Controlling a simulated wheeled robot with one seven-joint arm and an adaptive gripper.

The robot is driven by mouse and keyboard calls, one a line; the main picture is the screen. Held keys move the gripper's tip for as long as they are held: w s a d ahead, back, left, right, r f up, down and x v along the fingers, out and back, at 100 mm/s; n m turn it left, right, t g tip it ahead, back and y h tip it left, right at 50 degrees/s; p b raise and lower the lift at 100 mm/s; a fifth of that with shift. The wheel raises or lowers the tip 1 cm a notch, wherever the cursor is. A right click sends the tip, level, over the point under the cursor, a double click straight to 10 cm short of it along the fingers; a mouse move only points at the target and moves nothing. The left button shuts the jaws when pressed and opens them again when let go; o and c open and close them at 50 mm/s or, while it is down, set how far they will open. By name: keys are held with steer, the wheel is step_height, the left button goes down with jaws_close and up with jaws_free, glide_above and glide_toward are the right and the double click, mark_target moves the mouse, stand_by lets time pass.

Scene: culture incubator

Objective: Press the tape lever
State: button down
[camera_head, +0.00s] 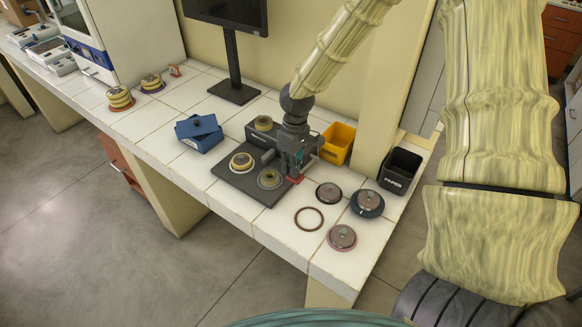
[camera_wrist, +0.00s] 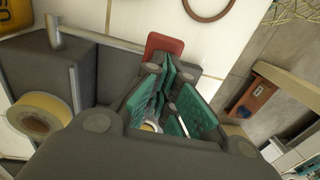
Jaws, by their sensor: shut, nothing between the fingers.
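The tape device is a dark grey base (camera_head: 231,172) with tape rolls on it, on the white tiled bench. A small red piece, likely the tape lever (camera_head: 296,180), shows at the base's right edge, partly behind my gripper. In the wrist view the red piece (camera_wrist: 164,44) lies just beyond my gripper's fingers, by the grey block. My gripper (camera_head: 297,171) points down over the right side of the device, close to the red piece. Its teal-padded fingers (camera_wrist: 174,105) are shut and empty. Whether they touch the red piece cannot be told.
Pale tape rolls (camera_head: 242,161) sit on the base. Right of it lie a brown ring (camera_head: 309,218) and several dark round discs (camera_head: 328,194). A yellow bin (camera_head: 339,142) and black bin (camera_head: 401,170) stand behind. A blue box (camera_head: 199,133) and monitor stand (camera_head: 234,91) are left.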

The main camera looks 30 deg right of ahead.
steer(key=shift+r, duration=0.15)
steer(key=r+p, duration=0.4)
steer(key=shift+d, duration=0.2)
steer(key=shift+w+d+r+b, duration=0.1)
steer(key=shift+w+r+b, duration=0.1)
steer(key=shift+r+b, duration=0.3)
step_height(320, 180, up, 9)
steer(key=b, duration=0.2)
steer(key=shift+d, duration=0.45)
steer(key=shift+w+f, duration=0.1)
